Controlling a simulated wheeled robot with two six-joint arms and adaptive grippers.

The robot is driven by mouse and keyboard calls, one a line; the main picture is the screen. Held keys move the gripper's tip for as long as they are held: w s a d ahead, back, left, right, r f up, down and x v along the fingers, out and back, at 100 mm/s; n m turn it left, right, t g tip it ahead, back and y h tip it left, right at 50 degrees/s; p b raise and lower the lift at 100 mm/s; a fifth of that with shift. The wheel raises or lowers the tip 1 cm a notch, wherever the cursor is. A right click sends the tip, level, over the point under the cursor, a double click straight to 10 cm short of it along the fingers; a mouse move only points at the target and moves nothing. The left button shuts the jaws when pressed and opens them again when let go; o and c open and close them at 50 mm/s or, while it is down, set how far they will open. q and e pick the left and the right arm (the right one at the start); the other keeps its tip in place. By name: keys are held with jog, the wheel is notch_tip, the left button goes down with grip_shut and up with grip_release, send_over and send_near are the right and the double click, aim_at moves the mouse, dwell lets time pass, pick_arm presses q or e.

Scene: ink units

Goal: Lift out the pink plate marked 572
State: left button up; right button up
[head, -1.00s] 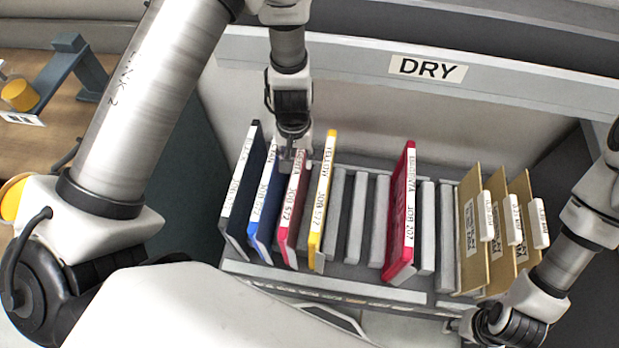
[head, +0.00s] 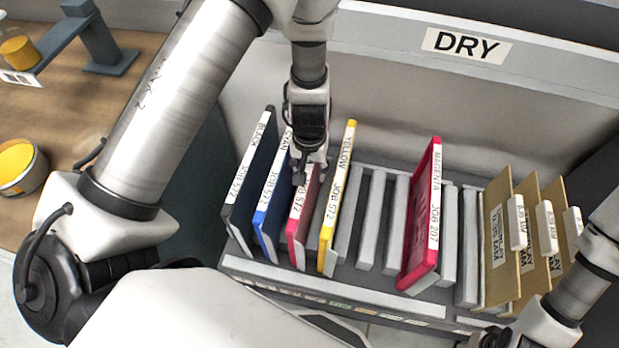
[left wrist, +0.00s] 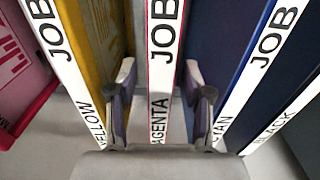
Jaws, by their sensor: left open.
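The pink plate marked 572 (head: 301,220) stands upright in the rack between a blue cyan plate (head: 269,205) and a yellow plate (head: 337,205). My left gripper (head: 309,172) is at its upper edge and hides part of its label. In the left wrist view the pink plate's white label edge (left wrist: 162,60) runs between the open fingers of the left gripper (left wrist: 160,98). One finger is on the yellow side, the other on the cyan side. I cannot tell whether either touches the plate.
A black plate (head: 247,175) stands left of the cyan one. A second pink plate, marked 207 (head: 420,220), stands further right past empty grey slots (head: 375,220). Brown boards with white tags (head: 498,255) are at the right end. A DRY sign (head: 466,44) is behind.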

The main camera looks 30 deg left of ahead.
pick_arm(q)
grip_shut()
notch_tip(320, 180, up, 11)
jog(key=p, duration=1)
jog(key=shift+r, duration=0.2)
jog(key=shift+f, duration=0.15)
